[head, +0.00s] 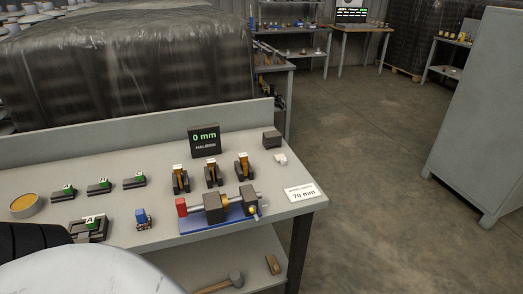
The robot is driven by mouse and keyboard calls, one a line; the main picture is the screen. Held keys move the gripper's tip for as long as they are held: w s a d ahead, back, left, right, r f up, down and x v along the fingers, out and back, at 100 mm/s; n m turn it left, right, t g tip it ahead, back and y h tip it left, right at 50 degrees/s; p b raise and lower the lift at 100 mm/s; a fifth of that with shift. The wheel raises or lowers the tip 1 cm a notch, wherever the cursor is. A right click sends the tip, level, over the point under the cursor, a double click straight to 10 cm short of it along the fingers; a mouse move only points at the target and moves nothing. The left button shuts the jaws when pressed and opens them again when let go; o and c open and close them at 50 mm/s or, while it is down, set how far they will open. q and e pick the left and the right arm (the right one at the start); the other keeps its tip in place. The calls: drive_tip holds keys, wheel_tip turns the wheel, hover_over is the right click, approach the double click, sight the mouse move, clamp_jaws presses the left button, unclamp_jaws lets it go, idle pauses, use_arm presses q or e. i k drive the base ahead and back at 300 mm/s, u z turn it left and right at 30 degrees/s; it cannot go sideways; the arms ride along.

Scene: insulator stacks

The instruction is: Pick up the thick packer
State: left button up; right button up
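No piece on the bench is clearly marked as the thick packer, so I cannot tell which one it is. Three dark stands with upright orange-brown pieces (212,174) stand in a row near the middle. Three low dark blocks with green tags (99,187) lie to their left. A dark grey block (272,139) and a small white piece (280,159) sit at the back right. Neither gripper shows in the view.
A vise-like fixture on a blue base (220,223) lies at the bench's front. A blue-topped piece (142,217), a yellow-filled round dish (26,206), a "0 mm" display (205,141) and a "70 mm" card (303,192) are around it. A mallet (235,280) lies on the lower shelf.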

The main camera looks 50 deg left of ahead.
sight(281, 159)
drive_tip(key=u, duration=1.8)
